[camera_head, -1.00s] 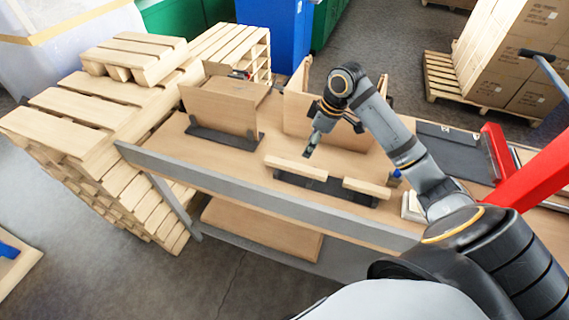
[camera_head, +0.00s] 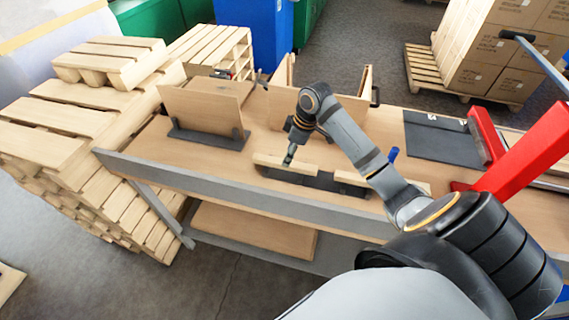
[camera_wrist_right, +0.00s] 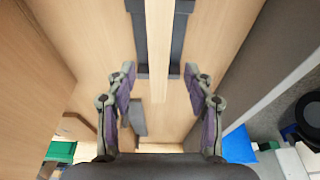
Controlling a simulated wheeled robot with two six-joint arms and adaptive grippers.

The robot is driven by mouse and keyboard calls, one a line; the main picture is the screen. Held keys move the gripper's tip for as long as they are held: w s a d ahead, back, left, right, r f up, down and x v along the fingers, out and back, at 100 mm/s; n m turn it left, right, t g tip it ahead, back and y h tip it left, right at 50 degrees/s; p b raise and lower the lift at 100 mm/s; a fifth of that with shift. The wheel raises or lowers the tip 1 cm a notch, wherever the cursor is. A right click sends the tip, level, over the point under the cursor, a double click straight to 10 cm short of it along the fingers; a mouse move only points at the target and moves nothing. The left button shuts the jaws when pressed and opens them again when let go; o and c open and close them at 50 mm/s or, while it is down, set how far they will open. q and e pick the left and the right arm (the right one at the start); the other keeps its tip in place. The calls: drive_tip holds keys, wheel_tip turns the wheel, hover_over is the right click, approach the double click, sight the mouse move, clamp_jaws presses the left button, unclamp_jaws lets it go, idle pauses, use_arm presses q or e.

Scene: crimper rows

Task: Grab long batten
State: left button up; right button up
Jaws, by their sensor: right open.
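A pale wooden batten (camera_head: 304,167) lies across a dark holder (camera_head: 287,176) on the workbench, with another batten piece (camera_head: 350,178) to its right, partly hidden by my right arm. My right gripper (camera_head: 289,160) points down at the left batten. In the right wrist view, the batten (camera_wrist_right: 160,40) runs lengthwise between the two spread fingers of the gripper (camera_wrist_right: 160,82), with gaps on both sides. The gripper is open and holds nothing. The dark holder (camera_wrist_right: 141,60) shows under the batten. My left gripper is not in view.
An upright wooden panel stand (camera_head: 205,110) is left on the bench, another (camera_head: 285,100) behind the gripper. Stacked pallets (camera_head: 75,125) stand left of the bench. A dark mat (camera_head: 440,140) and red frame (camera_head: 530,150) are at right. A grey rail (camera_head: 230,196) edges the front.

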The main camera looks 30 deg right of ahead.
sight(271, 161)
drive_tip(key=x, duration=0.4)
drive_tip(key=shift+w+p, duration=0.15)
drive_tip(key=shift+p, duration=0.15)
clamp_jaws()
